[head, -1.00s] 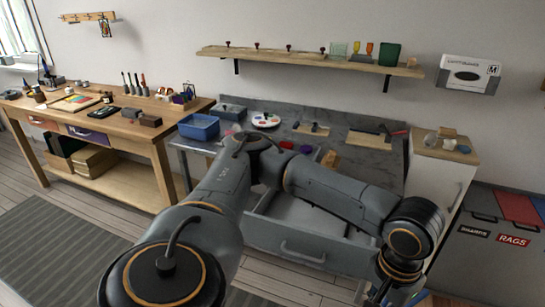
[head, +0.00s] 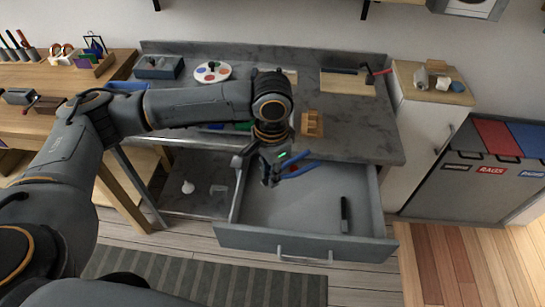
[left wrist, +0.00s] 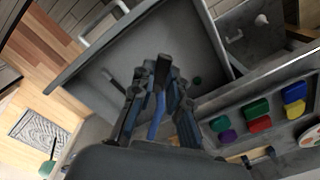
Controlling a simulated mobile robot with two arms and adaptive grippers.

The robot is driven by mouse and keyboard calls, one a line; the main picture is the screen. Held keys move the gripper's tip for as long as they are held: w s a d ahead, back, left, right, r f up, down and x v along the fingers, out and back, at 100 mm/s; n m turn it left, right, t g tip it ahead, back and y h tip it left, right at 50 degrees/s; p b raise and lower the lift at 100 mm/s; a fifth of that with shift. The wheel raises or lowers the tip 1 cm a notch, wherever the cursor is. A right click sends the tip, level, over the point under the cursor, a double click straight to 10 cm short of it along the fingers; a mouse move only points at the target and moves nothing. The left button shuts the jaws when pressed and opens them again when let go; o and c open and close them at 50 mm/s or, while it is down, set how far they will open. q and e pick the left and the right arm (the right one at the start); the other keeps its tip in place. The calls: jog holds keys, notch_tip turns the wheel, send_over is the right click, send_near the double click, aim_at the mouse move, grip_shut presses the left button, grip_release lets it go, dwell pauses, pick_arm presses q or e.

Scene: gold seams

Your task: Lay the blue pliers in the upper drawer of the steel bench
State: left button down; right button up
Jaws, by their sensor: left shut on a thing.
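The steel bench (head: 365,130) stands ahead, with its upper drawer (head: 300,247) pulled open. My left gripper (head: 272,178) is above the back left part of the drawer, shut on the blue pliers (head: 299,171). The pliers' blue handles stick out to the right of the fingers in the head view. In the left wrist view the blue pliers (left wrist: 155,115) show between the fingers of my left gripper (left wrist: 160,75), with the open drawer (left wrist: 85,75) beyond. A dark, slim object (head: 345,214) lies in the drawer's right part; the rest of its floor looks bare. My right gripper is out of view.
A wooden block rack (head: 312,123), a paint palette (head: 213,72) and a grey box (head: 158,67) stand on the bench top. A white cabinet (head: 430,130) and bins (head: 490,165) stand to the right. An open shelf space (head: 200,185) lies left of the drawer.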

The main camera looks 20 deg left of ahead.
pick_arm(q)
jog(key=w+f+m+p, duration=0.2)
jog(key=w+m+p, duration=0.1)
jog(key=w+m, duration=0.4)
pick_arm(e)
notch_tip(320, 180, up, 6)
jog(key=p, duration=0.3)
pick_arm(q)
jog(key=f+m+b, duration=0.3)
jog(key=f, duration=0.2)
jog(key=w+a+f+m+t+b, duration=0.1)
jog(key=f+m+b, duration=0.2)
jog(key=f, duration=0.2)
jog(key=a+f+m+b, duration=0.1)
jog(key=f+m+b, duration=0.2)
jog(key=f, duration=0.2)
jog(key=shift+w+f+m+h, duration=0.15)
jog(key=shift+f+m+h, duration=0.15)
jog(key=shift+f+m, duration=0.1)
jog(key=shift+f, duration=0.25)
jog(key=shift+f+b, duration=1.2)
jog(key=shift+f, duration=1.35)
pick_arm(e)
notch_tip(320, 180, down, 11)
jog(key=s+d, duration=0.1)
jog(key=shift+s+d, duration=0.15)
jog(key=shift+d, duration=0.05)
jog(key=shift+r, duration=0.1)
